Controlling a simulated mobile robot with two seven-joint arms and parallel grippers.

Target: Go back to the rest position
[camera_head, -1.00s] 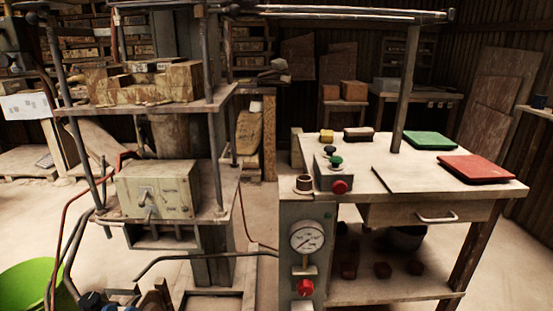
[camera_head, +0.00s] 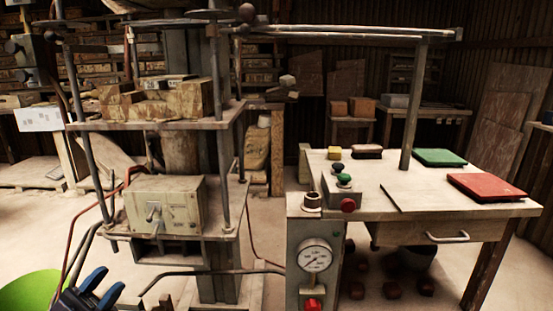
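My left gripper (camera_head: 111,279) is at the bottom left edge of the picture. Its two blue fingers stand apart with nothing seen between them. It is in front of the tile press (camera_head: 172,124), beside a bright green round thing (camera_head: 28,292) that is cut off by the picture edge. My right gripper is not in view.
The press carries a grey box with a lever (camera_head: 165,207), and thin pipes run near its base. To the right stands a workbench (camera_head: 400,195) with a gauge (camera_head: 314,256), buttons, a green tile (camera_head: 440,158) and a red tile (camera_head: 486,187). Bare floor shows behind.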

